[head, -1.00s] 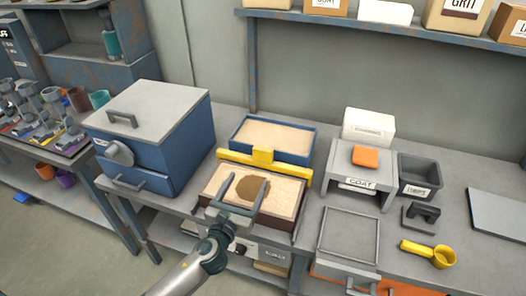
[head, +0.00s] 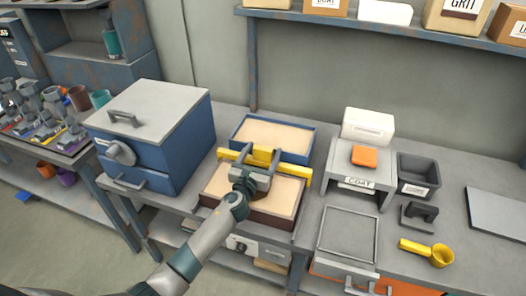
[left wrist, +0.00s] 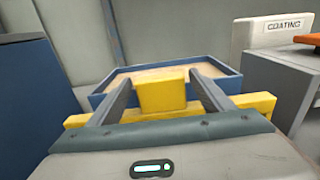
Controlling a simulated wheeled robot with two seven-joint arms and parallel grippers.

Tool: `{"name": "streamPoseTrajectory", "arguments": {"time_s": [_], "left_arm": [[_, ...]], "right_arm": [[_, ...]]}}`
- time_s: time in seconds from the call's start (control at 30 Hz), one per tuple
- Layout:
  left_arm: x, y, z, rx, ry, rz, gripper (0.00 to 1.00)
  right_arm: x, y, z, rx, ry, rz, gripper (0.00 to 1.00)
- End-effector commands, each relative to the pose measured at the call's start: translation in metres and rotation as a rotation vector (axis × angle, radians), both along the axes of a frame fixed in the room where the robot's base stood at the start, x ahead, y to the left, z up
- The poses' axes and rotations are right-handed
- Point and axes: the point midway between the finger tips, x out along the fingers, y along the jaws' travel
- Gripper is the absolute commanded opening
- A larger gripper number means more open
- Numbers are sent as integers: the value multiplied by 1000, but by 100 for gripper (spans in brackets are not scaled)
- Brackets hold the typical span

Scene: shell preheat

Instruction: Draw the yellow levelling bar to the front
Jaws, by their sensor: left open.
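The yellow levelling bar (head: 297,173) lies across the back end of the front sand tray (head: 283,194), next to the blue sand tray (head: 309,137) behind it. It has a raised yellow block at its middle, which shows in the left wrist view (left wrist: 161,92). My left gripper (head: 262,158) is over the front tray, its fingers reaching to either side of that block. In the left wrist view the open fingers (left wrist: 163,85) flank the block, with a gap visible on each side. My gripper hides the middle of the front tray. The right gripper is not in view.
A blue box with a grey lid (head: 150,135) stands left of the trays. A grey stand marked COAT (head: 357,181) with an orange block on it (head: 366,156) is to the right. A grey tray (head: 348,233) and a yellow scoop (head: 441,256) lie front right.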

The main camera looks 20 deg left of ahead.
Motion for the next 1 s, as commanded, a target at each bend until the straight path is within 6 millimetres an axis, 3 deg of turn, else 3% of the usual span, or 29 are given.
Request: {"name": "streamPoseTrajectory", "arguments": {"time_s": [0.4,0.6,0.67,1.0], "left_arm": [[5,-1,0,0,1,-1,73],[5,0,0,0,1,-1,26],[5,0,0,0,1,-1,14],[-5,0,0,0,2,-1,14]], "right_arm": [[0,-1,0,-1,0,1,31],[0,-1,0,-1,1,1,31],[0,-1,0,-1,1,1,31],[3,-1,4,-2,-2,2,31]]}}
